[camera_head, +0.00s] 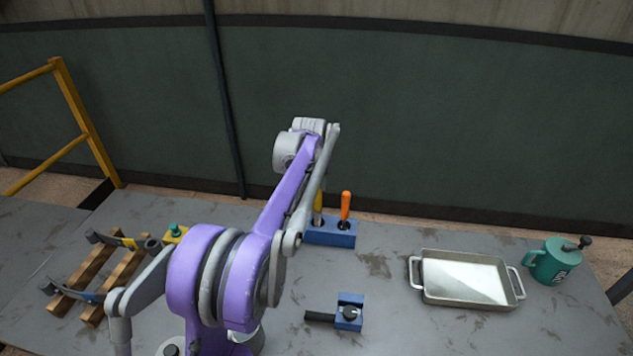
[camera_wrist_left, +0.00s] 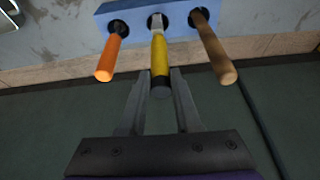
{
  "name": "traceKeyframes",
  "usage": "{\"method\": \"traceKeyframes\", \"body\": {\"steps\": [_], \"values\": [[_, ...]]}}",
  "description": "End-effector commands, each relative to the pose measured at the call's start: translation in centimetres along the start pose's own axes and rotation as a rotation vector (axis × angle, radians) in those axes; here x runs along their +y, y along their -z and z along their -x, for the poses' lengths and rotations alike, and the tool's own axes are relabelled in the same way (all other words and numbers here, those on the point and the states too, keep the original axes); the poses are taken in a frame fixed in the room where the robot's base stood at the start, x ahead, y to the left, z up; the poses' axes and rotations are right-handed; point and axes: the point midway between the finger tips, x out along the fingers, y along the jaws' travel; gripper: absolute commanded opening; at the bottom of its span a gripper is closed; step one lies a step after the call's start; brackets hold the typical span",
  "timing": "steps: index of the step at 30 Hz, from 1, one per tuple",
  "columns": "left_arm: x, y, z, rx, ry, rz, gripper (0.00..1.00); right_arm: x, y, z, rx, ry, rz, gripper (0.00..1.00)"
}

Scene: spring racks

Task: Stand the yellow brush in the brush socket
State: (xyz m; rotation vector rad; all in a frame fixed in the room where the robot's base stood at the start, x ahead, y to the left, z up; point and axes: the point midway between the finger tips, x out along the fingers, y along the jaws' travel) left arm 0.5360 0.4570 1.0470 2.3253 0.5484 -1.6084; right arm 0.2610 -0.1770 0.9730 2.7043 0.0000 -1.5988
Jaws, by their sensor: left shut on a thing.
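The yellow brush (camera_wrist_left: 159,55) is between the fingers of my left gripper (camera_wrist_left: 159,82), which is shut on its handle in the left wrist view. Its pale metal neck is at the middle hole of the blue socket block (camera_wrist_left: 268,19); how deep it sits cannot be told. In the head view the yellow handle (camera_head: 319,203) shows partly behind my arm, above the left part of the block (camera_head: 333,237). My left gripper is hidden there. My right gripper is in neither view.
An orange-handled tool (camera_head: 346,204) and a wooden-handled tool (camera_wrist_left: 212,48) stand in the neighbouring holes. A metal tray (camera_head: 463,302), a green mug (camera_head: 554,264), a small blue block (camera_head: 350,302) and a wooden rack (camera_head: 99,265) are on the table.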

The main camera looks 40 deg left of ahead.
Motion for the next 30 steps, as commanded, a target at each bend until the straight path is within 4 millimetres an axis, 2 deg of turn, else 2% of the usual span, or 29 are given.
{"method": "traceKeyframes", "body": {"steps": [13, 30], "values": [[0.0, -0.6, -1.7, 0.000, 0.000, 0.000, 0.00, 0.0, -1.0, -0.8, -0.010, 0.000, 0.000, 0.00], [0.0, -0.7, -1.9, 0.000, 0.000, 0.000, 0.00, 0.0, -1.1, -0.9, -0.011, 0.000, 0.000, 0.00]]}}
